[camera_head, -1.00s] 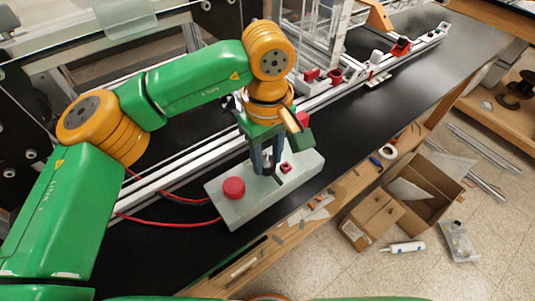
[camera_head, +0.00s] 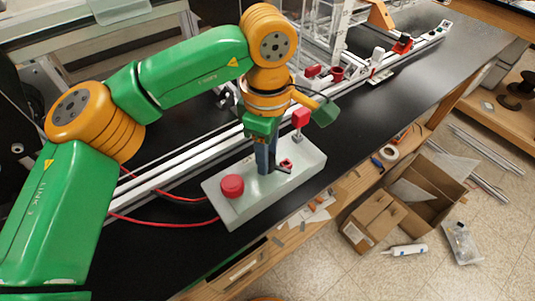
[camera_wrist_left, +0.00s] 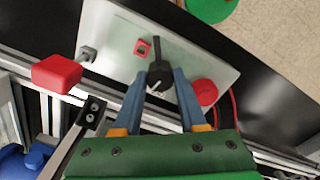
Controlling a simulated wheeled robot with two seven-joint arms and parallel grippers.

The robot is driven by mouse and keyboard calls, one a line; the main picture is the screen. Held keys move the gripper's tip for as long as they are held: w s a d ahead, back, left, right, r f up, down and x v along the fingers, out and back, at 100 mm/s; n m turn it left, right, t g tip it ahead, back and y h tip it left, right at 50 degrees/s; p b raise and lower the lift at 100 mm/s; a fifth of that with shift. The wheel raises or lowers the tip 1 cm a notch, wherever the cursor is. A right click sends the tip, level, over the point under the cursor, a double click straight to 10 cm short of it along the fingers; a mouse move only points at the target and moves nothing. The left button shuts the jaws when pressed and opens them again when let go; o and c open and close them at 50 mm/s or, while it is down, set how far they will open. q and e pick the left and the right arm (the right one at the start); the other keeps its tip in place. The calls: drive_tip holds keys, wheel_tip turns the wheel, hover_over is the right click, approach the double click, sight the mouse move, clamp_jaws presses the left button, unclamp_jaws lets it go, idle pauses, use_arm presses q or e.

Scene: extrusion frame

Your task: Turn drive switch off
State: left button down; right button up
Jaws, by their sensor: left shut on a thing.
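A pale control box (camera_head: 222,207) lies on the black bench, and it also shows in the wrist view (camera_wrist_left: 112,35). The drive switch is a black rotary knob with a white mark (camera_wrist_left: 159,77); its long black handle (camera_wrist_left: 156,48) points up in the wrist view, away from my palm. In the head view the handle (camera_head: 283,169) sticks out to the right of my fingers. My left gripper (camera_head: 266,171) reaches down from above, and its blue fingers (camera_wrist_left: 160,82) are shut on both sides of the knob. My right gripper is not in view.
A red mushroom button (camera_head: 232,186), a small red square part (camera_wrist_left: 143,47) and a red-topped lever (camera_head: 301,118) are on the box. Red cables (camera_head: 165,223) run left from it. An aluminium rail (camera_head: 175,180) lies behind it. Cardboard boxes (camera_head: 375,220) stand on the floor.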

use_arm(q)
drive_tip(key=n+b, duration=0.1)
drive_tip(key=n, duration=0.5)
drive_tip(key=n+b, duration=0.1)
drive_tip(key=n, duration=0.4)
drive_tip(key=shift+n, duration=0.4)
idle(0.3)
drive_tip(key=shift+c, duration=2.3)
unclamp_jaws()
wheel_tip(320, 180, up, 7)
drive_tip(key=shift+s+r+p, duration=0.1)
drive_tip(key=shift+p, duration=0.2)
